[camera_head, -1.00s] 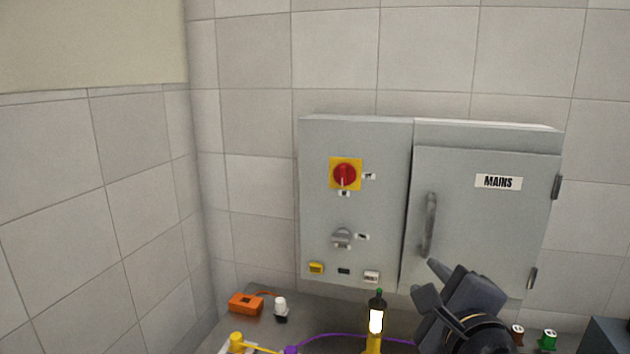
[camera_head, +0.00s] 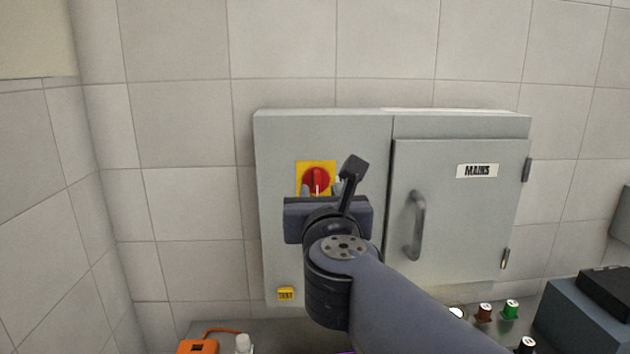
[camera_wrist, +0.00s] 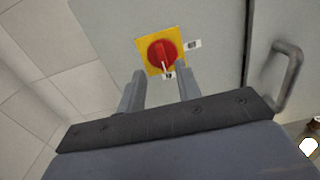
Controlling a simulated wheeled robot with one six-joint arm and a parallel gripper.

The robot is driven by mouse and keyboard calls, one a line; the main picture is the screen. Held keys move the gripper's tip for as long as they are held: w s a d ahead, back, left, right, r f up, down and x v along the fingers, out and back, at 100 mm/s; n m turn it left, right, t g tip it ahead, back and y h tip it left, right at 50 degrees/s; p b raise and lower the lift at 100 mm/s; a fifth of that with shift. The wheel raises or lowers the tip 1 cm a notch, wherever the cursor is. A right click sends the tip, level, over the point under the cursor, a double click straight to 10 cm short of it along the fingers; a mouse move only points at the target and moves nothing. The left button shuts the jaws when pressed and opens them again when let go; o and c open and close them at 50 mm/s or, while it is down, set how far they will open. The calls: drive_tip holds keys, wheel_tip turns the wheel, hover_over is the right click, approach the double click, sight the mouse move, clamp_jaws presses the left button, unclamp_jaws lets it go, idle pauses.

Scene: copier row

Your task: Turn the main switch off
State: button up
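The main switch is a red rotary knob (camera_head: 316,180) on a yellow square plate (camera_head: 301,168), on the left part of the grey cabinet. A white pointer mark on the knob points down. In the wrist view the red knob (camera_wrist: 162,53) is ahead of my gripper (camera_wrist: 157,82), just beyond the fingertips and roughly between them. My gripper (camera_head: 322,189) is open with nothing between its fingers. In the head view it partly covers the plate's lower right, and whether it touches the knob cannot be told. Small white labels (camera_wrist: 193,44) sit beside and below the knob.
The cabinet door (camera_head: 460,220) at right has a MAINS label (camera_head: 477,171) and a vertical handle (camera_head: 414,225). A yellow TEST button (camera_head: 286,294) is below the switch. An orange box (camera_head: 198,347) and a white-capped bottle (camera_head: 243,344) stand on the surface below. My arm hides the lower panel.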

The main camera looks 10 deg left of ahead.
sight(317, 180)
drive_tip(key=shift+x, duration=3.1)
drive_tip(key=shift+c, duration=0.3)
clamp_jaws()
